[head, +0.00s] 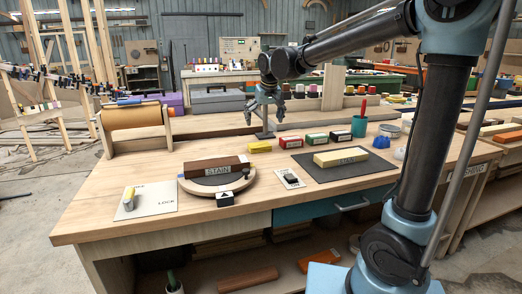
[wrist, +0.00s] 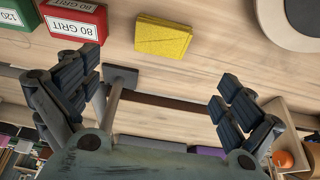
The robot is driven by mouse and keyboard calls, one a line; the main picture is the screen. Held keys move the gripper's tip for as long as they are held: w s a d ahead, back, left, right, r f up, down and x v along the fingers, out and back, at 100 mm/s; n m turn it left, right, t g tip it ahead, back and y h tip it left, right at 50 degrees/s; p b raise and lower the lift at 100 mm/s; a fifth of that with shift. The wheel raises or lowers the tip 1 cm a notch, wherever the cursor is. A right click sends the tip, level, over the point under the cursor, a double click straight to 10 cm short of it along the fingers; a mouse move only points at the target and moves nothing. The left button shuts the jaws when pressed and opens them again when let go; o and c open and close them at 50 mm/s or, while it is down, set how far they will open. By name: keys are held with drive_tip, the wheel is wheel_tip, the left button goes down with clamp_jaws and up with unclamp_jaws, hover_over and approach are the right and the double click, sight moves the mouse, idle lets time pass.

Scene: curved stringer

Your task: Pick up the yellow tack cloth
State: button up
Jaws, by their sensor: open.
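The yellow tack cloth (head: 260,147) lies on the wooden bench top, left of the red sandpaper box in the head view. In the wrist view the cloth (wrist: 163,37) is a small flat yellow folded piece near the top middle. My gripper (head: 264,108) hangs above the bench, behind the cloth in the head view. In the wrist view the fingers of my gripper (wrist: 160,78) are spread wide with nothing between them. The cloth lies beyond the fingertips, untouched and in full view.
A red box (wrist: 75,18) and a green box (wrist: 17,14) sit beside the cloth. The STAIN block (head: 216,168) rests on a round base to the left. A dark mat (head: 322,170) with a pale block lies to the right. Bare bench surrounds the cloth's front.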

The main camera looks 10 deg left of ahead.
sight(260, 144)
drive_tip(key=x, duration=1.3)
drive_tip(key=shift+d+f, duration=0.1)
drive_tip(key=shift+f, duration=0.1)
drive_tip(key=c, duration=1.1)
drive_tip(key=shift+o, duration=0.2)
drive_tip(key=shift+r, duration=0.1)
wheel_tip(260, 144, up, 10)
drive_tip(key=shift+o, duration=1.3)
drive_tip(key=shift+c, duration=0.3)
